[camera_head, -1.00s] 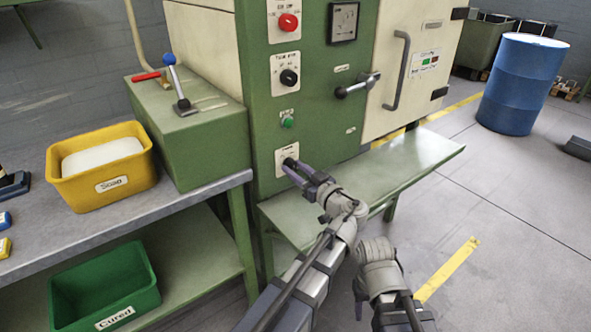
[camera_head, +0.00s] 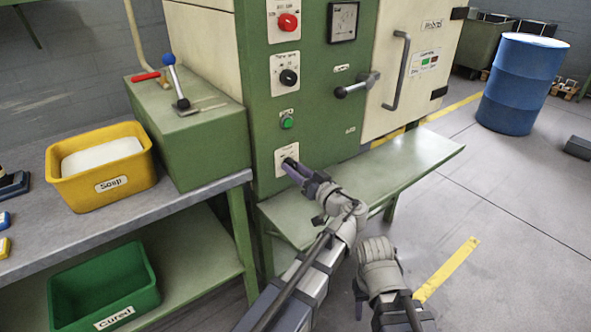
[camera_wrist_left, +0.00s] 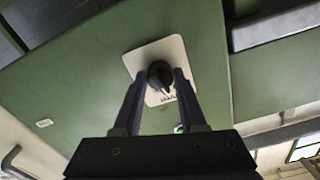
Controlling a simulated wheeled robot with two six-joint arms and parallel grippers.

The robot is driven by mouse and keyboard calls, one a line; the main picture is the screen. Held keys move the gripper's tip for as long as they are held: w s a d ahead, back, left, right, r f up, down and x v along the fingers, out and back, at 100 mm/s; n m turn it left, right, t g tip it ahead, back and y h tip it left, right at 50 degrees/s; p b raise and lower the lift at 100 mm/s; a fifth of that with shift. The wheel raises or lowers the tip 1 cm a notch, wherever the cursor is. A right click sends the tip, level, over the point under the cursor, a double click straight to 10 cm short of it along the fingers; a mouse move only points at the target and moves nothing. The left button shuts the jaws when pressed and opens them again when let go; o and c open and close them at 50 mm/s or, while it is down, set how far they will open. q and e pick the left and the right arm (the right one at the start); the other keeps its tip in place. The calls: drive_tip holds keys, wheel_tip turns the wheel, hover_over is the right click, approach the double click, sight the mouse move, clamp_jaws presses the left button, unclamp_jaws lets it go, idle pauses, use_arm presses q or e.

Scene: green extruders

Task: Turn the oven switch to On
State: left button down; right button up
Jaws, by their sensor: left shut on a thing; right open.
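The oven switch is a black knob on a white plate (camera_head: 281,153), low on the green oven panel (camera_head: 325,100). In the left wrist view the black knob (camera_wrist_left: 160,74) sits between the two fingertips, on its white plate (camera_wrist_left: 142,57). My left gripper (camera_head: 290,165) is shut on the knob. The fingers hide part of the knob in the head view, and its setting cannot be read. My right gripper (camera_head: 357,293) is low in the head view, away from the panel; its fingers are small there, and it looks open and empty.
Above the switch are a green button (camera_head: 287,122), a black knob (camera_head: 289,77) and a red button (camera_head: 288,22). A black-ended handle (camera_head: 356,86) sticks out at right. A green shelf (camera_head: 410,165) juts out below the panel. A yellow Soap bin (camera_head: 75,190) stands at left.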

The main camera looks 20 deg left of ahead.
use_arm(q)
drive_tip(key=m, duration=0.4)
drive_tip(key=shift+m, duration=2.6)
drive_tip(key=shift+c, duration=2.3)
unclamp_jaws()
drive_tip(key=shift+s, duration=0.1)
